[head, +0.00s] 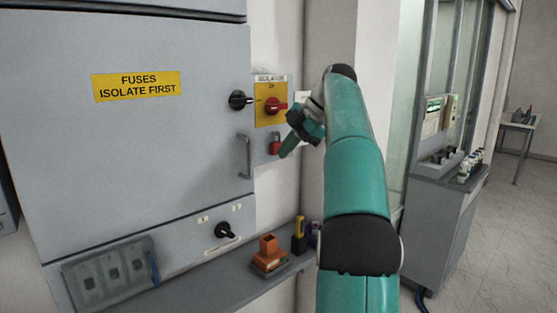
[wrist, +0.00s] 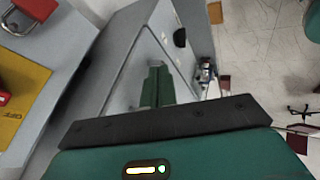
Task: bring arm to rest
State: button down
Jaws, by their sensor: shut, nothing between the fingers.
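My arm (head: 357,170) is teal with black joints. It rises from the bottom of the head view and bends left at the top. My gripper (head: 287,152) is shut and empty, pointing down and left in front of the cabinet's right side. In the wrist view the closed green fingers (wrist: 157,85) show with nothing between them. A red padlock (head: 275,144) hangs below the yellow isolator plate with its red rotary switch (head: 270,106). In the head view the fingertips appear just beside the padlock; the gap in depth is unclear. The padlock also shows in the wrist view's top left corner (wrist: 37,8).
The grey fuse cabinet (head: 150,150) has a black knob (head: 238,100) and a handle (head: 245,156). A grey shelf (head: 215,287) below holds an orange block (head: 268,252) and small items. A grey console (head: 445,200) stands right; open floor (head: 490,240) lies beyond.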

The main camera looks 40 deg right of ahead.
jog(key=shift+s+d+r, duration=0.15)
jog(key=shift+s+r, duration=0.05)
jog(key=shift+r, duration=0.1)
jog(key=s+a+f+m+h, duration=0.1)
jog(key=s+a+f+m, duration=0.15)
jog(key=a, duration=0.55)
jog(key=s+a+f+m+g+h, duration=0.1)
jog(key=a+m, duration=0.3)
jog(key=a, duration=0.3)
jog(key=s+a+f+m, duration=0.2)
jog(key=a+m, duration=0.1)
jog(key=a, duration=0.5)
jog(key=s+a+f+m+h, duration=0.1)
jog(key=s+a+f+m, duration=0.2)
jog(key=s+a+f, duration=0.2)
jog(key=s+a+f+m+h, duration=0.1)
jog(key=s+a+f+m, duration=0.2)
jog(key=s+a+f, duration=0.3)
jog(key=s+f, duration=0.5)
jog(key=f, duration=0.3)
jog(key=shift+s+f+m+t, duration=0.35)
jog(key=shift+f+t, duration=0.05)
